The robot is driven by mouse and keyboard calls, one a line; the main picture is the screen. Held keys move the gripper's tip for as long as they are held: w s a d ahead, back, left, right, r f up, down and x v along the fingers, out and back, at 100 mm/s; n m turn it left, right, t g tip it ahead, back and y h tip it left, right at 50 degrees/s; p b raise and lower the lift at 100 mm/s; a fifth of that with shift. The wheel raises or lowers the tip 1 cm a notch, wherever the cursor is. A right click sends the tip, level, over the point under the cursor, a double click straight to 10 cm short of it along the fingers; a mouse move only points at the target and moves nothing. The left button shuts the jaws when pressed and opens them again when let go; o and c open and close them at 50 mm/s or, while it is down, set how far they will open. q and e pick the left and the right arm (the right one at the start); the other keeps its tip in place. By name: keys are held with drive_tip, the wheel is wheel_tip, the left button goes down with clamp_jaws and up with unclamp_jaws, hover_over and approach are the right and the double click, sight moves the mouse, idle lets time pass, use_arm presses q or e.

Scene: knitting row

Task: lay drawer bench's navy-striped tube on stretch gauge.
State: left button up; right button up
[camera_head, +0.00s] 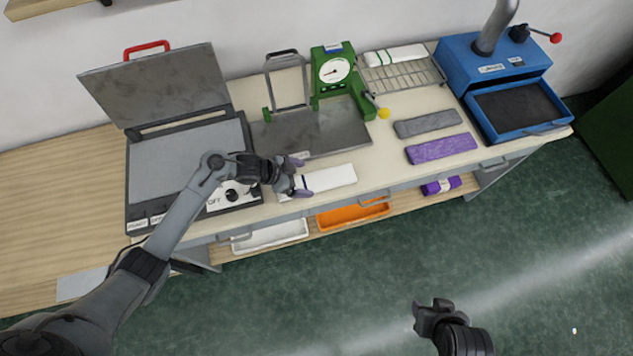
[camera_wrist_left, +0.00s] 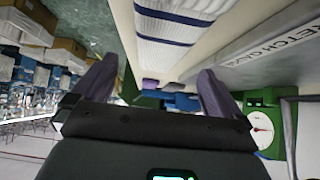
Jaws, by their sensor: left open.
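The white navy-striped tube (camera_head: 335,178) lies flat at the front edge of the cream bench, its navy band near its left end. In the left wrist view the tube (camera_wrist_left: 180,22) shows ribbed, with navy stripes, ahead of the fingers. My left gripper (camera_head: 297,180) is open at the tube's left end; whether its fingers straddle the cloth is unclear. The stretch gauge, with a grey plate (camera_head: 335,132) and green dial, stands just behind the tube; its lettered edge shows in the left wrist view (camera_wrist_left: 268,45). My right gripper (camera_head: 427,307) is over the floor, its jaws unclear.
A press (camera_head: 185,160) with raised lid stands left of the gauge. Grey (camera_head: 428,123) and purple (camera_head: 441,148) pieces lie to the right, before a blue machine (camera_head: 495,65). A green-striped white tube (camera_head: 395,55) lies on a wire rack. Trays and a purple roll sit below.

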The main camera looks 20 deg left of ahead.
sight(318, 180)
use_arm(q)
drive_tip(key=shift+b+x, duration=0.3)
drive_tip(key=shift+x, duration=2.6)
drive_tip(key=shift+w+r, duration=0.1)
drive_tip(key=shift+c, duration=0.2)
drive_tip(key=c, duration=0.9)
